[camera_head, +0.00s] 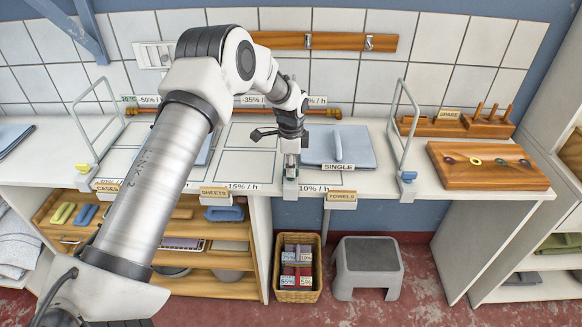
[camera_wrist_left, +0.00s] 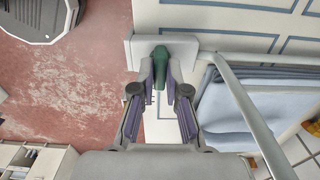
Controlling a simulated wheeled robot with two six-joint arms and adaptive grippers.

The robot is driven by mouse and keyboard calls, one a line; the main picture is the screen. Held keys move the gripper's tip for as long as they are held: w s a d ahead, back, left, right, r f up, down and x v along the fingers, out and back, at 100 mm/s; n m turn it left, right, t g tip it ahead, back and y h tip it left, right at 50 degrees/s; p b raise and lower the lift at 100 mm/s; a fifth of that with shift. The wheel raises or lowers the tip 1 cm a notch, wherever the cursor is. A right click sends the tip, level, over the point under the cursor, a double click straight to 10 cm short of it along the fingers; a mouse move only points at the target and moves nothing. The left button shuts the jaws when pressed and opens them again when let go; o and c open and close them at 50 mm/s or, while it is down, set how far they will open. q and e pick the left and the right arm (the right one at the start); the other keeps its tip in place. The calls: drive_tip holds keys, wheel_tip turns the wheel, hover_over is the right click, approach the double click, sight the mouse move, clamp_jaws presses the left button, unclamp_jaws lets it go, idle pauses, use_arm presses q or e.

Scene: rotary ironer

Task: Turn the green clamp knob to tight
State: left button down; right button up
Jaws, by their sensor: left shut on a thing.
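The green clamp knob (camera_head: 290,187) sits at the front edge of the white worktop, near the middle of the head view. My left gripper (camera_head: 291,163) reaches down to it from above and mostly hides it. In the left wrist view, the green knob (camera_wrist_left: 160,55) lies between the two fingertips of my left gripper (camera_wrist_left: 162,80), which is shut on it. The knob is against a pale block at the worktop edge. I cannot read any tight mark or the knob's exact angle. My right gripper is in neither view.
A grey rail (camera_wrist_left: 240,100) rises close beside the knob. A folded blue cloth (camera_head: 355,150) lies right of my gripper. A yellow knob (camera_head: 84,168) and a blue knob (camera_head: 409,176) are along the same edge. A basket (camera_head: 298,293) and stool (camera_head: 368,265) stand below.

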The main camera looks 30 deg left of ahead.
use_arm(q)
drive_tip(key=c, duration=1.2)
unclamp_jaws()
wheel_tip(320, 180, up, 12)
drive_tip(key=shift+f, duration=0.1)
